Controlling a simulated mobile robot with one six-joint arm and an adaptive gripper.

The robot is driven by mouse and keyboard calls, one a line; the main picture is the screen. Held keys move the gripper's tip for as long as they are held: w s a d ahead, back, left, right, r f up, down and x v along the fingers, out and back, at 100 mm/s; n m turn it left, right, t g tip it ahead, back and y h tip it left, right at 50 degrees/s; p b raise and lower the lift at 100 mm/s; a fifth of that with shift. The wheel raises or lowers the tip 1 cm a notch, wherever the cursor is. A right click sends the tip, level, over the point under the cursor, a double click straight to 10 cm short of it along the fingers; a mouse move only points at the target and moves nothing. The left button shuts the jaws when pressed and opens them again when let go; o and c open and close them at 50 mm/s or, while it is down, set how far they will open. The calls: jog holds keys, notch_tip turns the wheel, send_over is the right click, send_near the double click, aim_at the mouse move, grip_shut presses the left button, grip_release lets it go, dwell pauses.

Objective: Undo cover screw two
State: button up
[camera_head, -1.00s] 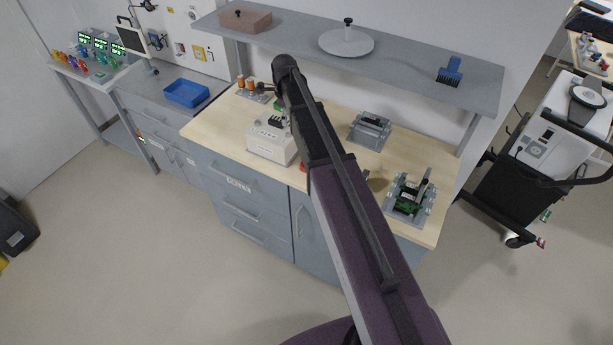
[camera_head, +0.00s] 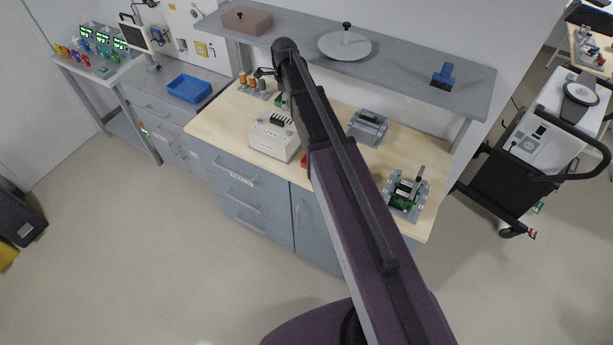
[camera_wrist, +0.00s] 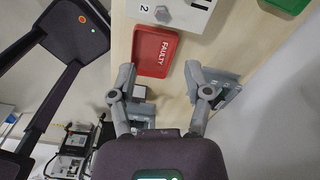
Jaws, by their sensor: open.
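A white box (camera_head: 275,138) stands on the wooden bench top in the head view, left of my arm. Part of it shows at the top of the wrist view (camera_wrist: 190,12). There a grey hex-headed screw (camera_wrist: 162,14) sits beside a label with the number 2. My gripper (camera_wrist: 158,66) is open and empty in the wrist view, its two fingers spread apart and pointing towards the box. The fingertips are apart from the screw. A red tray marked FAULTY (camera_wrist: 153,52) lies between the fingers and the box. In the head view my arm hides the gripper.
A grey shelf (camera_head: 400,72) hangs over the bench, holding a brown block, a round white plate and a blue brush. Grey fixtures (camera_head: 368,127) (camera_head: 407,193) stand on the bench to the right. A blue tray (camera_head: 189,88) is at the left. A black-framed cart (camera_head: 540,140) stands at right.

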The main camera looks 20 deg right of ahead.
jog(key=s+f+n+b, duration=0.6)
jog(key=s+n, duration=0.5)
jog(key=s, duration=0.1)
jog(key=s+f+n+b, duration=0.6)
jog(key=s+n, duration=0.4)
jog(key=s, duration=0.2)
jog(key=shift+f+n, duration=0.35)
jog(key=shift+n, duration=0.05)
dwell(0.4)
jog(key=shift+s+n, duration=0.9)
jog(key=shift+s, duration=0.1)
